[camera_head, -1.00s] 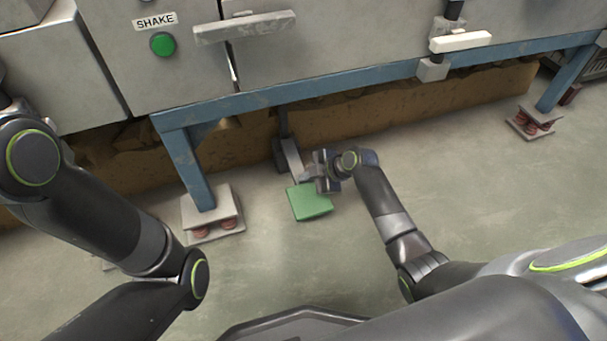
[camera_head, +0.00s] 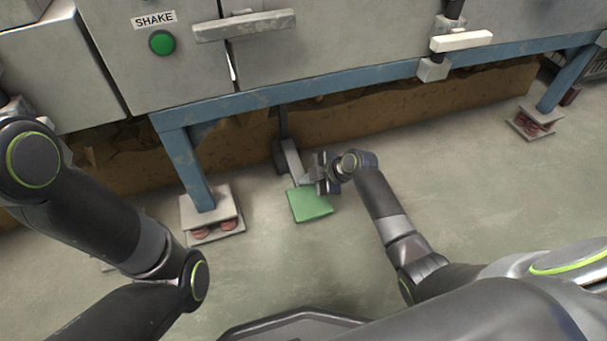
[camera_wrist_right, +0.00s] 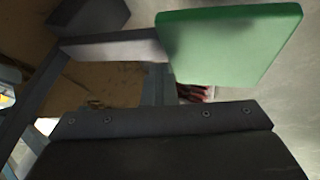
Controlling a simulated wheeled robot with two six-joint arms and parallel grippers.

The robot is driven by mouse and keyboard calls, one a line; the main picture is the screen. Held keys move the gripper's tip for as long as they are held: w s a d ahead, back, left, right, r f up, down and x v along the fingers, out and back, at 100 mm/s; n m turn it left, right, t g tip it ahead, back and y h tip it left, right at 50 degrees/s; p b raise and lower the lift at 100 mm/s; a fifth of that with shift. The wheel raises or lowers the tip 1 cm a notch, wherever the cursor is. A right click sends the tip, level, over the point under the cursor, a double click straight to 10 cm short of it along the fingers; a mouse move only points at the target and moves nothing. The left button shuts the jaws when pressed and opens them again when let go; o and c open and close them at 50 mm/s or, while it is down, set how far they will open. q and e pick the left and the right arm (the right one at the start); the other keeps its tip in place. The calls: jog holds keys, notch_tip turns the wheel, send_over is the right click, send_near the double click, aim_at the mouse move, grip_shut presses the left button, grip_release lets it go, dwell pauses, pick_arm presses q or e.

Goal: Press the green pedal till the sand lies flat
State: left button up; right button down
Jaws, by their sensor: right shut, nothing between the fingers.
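The green pedal (camera_head: 311,205) is a flat square plate on a grey lever (camera_head: 292,160) that comes out from under the machine, near the floor. In the right wrist view the pedal (camera_wrist_right: 225,45) fills the upper right. My right gripper (camera_head: 308,183) is shut and empty, at the pedal's rear edge by the lever; I cannot tell whether it touches. In the wrist view a dark part of the gripper spans the bottom. My left arm (camera_head: 100,220) shows at the left, but its gripper is out of view. No sand bed shows that I can identify.
The grey machine (camera_head: 330,50) stands on a blue frame (camera_head: 350,88) whose legs rest on footed plates (camera_head: 213,212). A green button (camera_head: 162,43) under a SHAKE label and a grey handle (camera_head: 245,25) are on its front. The floor right of my right arm is clear.

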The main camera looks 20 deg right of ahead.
jog(key=shift+s+f, duration=0.25)
jog(key=shift+s, duration=0.05)
jog(key=shift+w+r+p, duration=0.1)
jog(key=shift+r+p, duration=2.5)
jog(key=shift+r, duration=0.35)
jog(key=shift+w, duration=0.1)
jog(key=shift+r, duration=0.25)
jog(key=r+p, duration=0.4)
jog(key=shift+w+r+p, duration=0.2)
jog(key=shift+r+p, duration=0.15)
dwell(0.3)
